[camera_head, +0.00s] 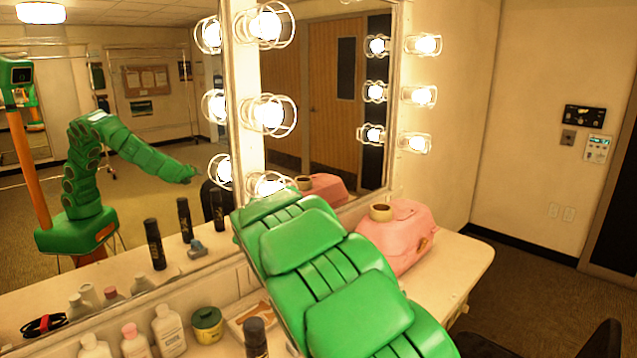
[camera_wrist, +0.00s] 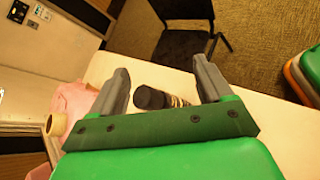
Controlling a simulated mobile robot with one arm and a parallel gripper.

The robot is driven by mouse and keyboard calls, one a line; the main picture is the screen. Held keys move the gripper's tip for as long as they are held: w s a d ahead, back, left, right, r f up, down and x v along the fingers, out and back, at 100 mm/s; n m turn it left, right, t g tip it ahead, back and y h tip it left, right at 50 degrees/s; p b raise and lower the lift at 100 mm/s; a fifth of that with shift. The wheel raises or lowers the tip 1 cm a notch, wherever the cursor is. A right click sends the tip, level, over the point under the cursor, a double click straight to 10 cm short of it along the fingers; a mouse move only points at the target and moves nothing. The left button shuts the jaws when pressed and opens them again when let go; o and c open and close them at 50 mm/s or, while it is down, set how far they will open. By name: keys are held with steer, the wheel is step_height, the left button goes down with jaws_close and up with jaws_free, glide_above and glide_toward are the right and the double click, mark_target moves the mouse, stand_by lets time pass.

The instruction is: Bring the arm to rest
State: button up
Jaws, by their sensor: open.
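My green arm (camera_head: 330,270) reaches from the lower right across the counter towards the mirrors, with its links covering part of the counter. My gripper is hidden in the head view. In the wrist view my gripper (camera_wrist: 160,65) is open, with its two grey fingers spread apart. A black-capped can (camera_wrist: 150,98) shows in the gap between them, apart from both fingers as seen here. How far it is from the fingers in depth, I cannot tell.
A pink case (camera_head: 408,246) with a tape roll (camera_head: 381,212) on top stands right of my arm. Bottles (camera_head: 168,330), a green jar (camera_head: 207,325) and a black can (camera_head: 256,337) stand left. Lit bulbs edge the mirrors (camera_head: 130,130). A dark chair (camera_wrist: 185,35) stands beyond the counter.

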steer(key=s+d+r+m+g+y, duration=0.2)
steer(key=s+d+m+y, duration=0.15)
steer(key=s, duration=0.55)
steer(key=s+d+r+m+g+y, duration=0.1)
steer(key=s+d+m+y, duration=0.3)
steer(key=s, duration=0.6)
steer(key=s+a+m+y, duration=0.2)
steer(key=s, duration=1)
steer(key=s+a+f+m+y, duration=0.1)
steer(key=s+a+m+y, duration=0.2)
steer(key=s, duration=0.9)
steer(key=shift+s+a+t, duration=0.3)
steer(key=shift+s+a, duration=0.05)
steer(key=shift+m, duration=0.25)
